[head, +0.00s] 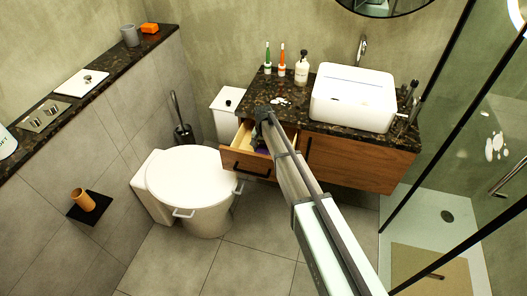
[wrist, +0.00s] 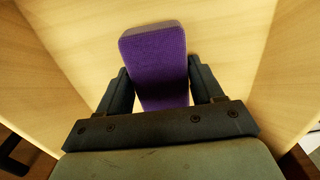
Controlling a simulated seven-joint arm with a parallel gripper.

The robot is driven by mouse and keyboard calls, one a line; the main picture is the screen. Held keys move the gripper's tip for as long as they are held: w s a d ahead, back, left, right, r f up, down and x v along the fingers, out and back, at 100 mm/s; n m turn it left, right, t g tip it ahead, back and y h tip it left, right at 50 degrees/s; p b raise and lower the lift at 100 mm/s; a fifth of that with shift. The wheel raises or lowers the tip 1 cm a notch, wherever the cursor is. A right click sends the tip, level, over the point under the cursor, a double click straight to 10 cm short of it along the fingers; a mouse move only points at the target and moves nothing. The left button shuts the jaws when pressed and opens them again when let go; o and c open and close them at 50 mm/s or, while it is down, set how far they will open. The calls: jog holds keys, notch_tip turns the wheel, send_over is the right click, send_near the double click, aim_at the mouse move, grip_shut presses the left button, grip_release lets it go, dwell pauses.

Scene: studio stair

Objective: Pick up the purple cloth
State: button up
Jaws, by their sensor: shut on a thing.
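The purple cloth (wrist: 155,62) shows in the wrist view as a folded purple block with a greyish far edge. It lies between the two dark fingers of my gripper (wrist: 160,88), which is shut on it. The cloth is inside the open wooden drawer (wrist: 240,40) under the washbasin counter. In the head view my gripper (head: 262,122) reaches down into the drawer (head: 245,162), and only a small purple patch of the cloth (head: 262,150) shows beside the arm. I cannot tell whether the cloth touches the drawer floor.
The dark stone counter (head: 262,88) overhangs the drawer and carries a white basin (head: 353,105), a soap bottle (head: 302,70) and two toothbrushes (head: 282,62). The toilet (head: 190,175) stands close to the left of the drawer. The tiled floor (head: 250,270) in front is clear.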

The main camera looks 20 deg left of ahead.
aim_at(264, 148)
jog(key=c, duration=0.3)
notch_tip(264, 148, up, 18)
dwell(0.7)
